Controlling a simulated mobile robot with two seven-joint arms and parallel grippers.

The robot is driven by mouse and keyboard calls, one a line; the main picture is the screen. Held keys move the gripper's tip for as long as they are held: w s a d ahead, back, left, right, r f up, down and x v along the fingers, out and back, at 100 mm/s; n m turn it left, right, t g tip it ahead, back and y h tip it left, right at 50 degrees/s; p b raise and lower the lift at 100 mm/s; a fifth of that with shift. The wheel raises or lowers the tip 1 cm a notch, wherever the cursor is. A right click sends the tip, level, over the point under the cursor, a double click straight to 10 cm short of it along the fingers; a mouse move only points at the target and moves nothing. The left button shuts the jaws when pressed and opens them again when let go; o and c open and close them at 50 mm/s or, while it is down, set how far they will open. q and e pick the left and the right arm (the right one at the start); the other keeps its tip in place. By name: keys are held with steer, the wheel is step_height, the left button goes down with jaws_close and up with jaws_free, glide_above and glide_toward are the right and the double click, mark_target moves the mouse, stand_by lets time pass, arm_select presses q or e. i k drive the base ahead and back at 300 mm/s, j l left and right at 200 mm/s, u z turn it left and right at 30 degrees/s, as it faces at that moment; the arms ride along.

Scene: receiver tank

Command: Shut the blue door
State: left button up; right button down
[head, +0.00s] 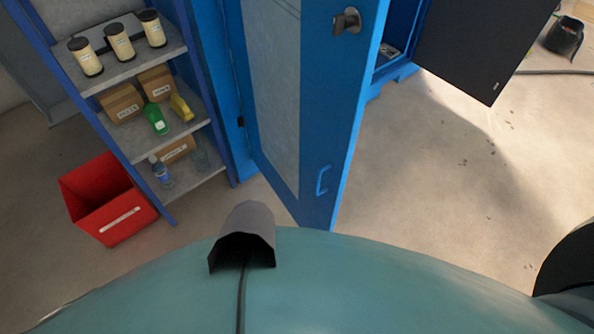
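The blue door (326,110) stands open in the upper middle of the head view, swung out toward me. It has a grey panel (273,90) on its face. A metal lock or knob (347,21) sits high on it and a small blue pull handle (322,180) sits low near its free edge. Its hinge side is at the left, beside the shelf unit. Part of a blue cabinet frame (397,72) shows behind it at the right. Neither of my grippers is in view.
The rounded teal tank (330,285) with a dark cover (247,228) fills the front. A shelf unit (95,78) with jars, boxes and bottles stands left, a red bin (108,198) beside it. A dark panel (478,50) hangs at upper right. Right floor is mostly clear.

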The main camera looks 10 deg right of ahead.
mark_target(303, 88)
steer(key=i+j+z, duration=0.15)
steer(key=j, duration=0.5)
steer(key=j+z, duration=0.15)
steer(key=j, duration=0.5)
